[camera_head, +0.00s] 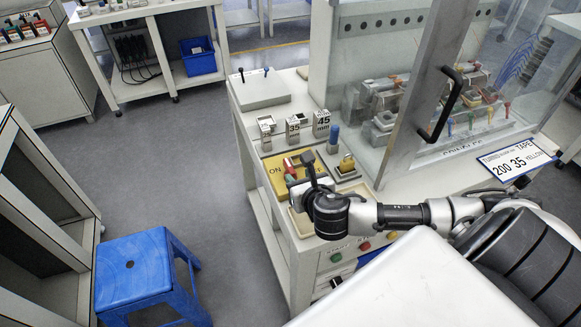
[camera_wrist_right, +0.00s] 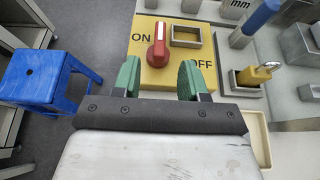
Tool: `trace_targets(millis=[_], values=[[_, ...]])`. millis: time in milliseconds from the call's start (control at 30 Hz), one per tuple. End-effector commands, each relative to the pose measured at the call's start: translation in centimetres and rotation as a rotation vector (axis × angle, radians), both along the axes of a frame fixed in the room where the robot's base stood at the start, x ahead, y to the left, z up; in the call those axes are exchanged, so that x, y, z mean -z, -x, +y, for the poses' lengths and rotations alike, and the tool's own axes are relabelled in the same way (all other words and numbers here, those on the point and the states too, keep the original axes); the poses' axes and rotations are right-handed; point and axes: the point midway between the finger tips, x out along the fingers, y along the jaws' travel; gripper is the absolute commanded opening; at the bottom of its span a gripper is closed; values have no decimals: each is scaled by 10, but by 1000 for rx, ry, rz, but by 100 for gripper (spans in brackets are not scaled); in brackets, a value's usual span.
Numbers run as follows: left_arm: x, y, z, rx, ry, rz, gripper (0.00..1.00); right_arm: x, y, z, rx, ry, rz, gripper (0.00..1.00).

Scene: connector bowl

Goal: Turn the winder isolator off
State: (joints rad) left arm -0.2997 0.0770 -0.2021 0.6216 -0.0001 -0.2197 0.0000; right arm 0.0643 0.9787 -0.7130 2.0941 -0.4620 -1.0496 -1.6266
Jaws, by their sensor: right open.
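The winder isolator is a yellow block (camera_wrist_right: 152,78) marked ON at left and OFF at right, with a red rotary knob (camera_wrist_right: 158,52) on its face. The knob's bar stands nearly upright in the right wrist view, between the two words, with a pale mark along it. In the head view the yellow block (camera_head: 272,166) is partly hidden by my right gripper (camera_head: 303,170). In the right wrist view my right gripper (camera_wrist_right: 158,80) is open; its two green-padded fingers lie on either side of the knob's line, below the knob in the picture. Contact cannot be told. My left gripper is not in view.
A rectangular metal frame (camera_wrist_right: 187,34) stands on the block beside the knob. A yellow padlock (camera_head: 347,162) sits in a holder to the right, near a blue-handled post (camera_head: 334,135). Small labelled blocks (camera_head: 293,128) stand behind. A blue stool (camera_head: 135,270) is on the floor at left.

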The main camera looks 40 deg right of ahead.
Motion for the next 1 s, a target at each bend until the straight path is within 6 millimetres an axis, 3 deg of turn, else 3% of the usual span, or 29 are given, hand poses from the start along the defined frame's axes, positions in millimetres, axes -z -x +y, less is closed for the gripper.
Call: trace_targets(millis=[100, 333, 767, 833, 1000], values=[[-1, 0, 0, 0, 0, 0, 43, 9, -23, -6, 4, -1, -1, 43], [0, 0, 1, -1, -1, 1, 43, 23, -54, -13, 4, -4, 0, 43], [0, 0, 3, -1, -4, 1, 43, 28, -65, -15, 2, -4, 1, 43], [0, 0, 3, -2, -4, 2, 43, 28, -64, -15, 2, -4, 1, 36], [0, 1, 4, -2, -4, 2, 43, 28, -64, -15, 2, -4, 2, 10]])
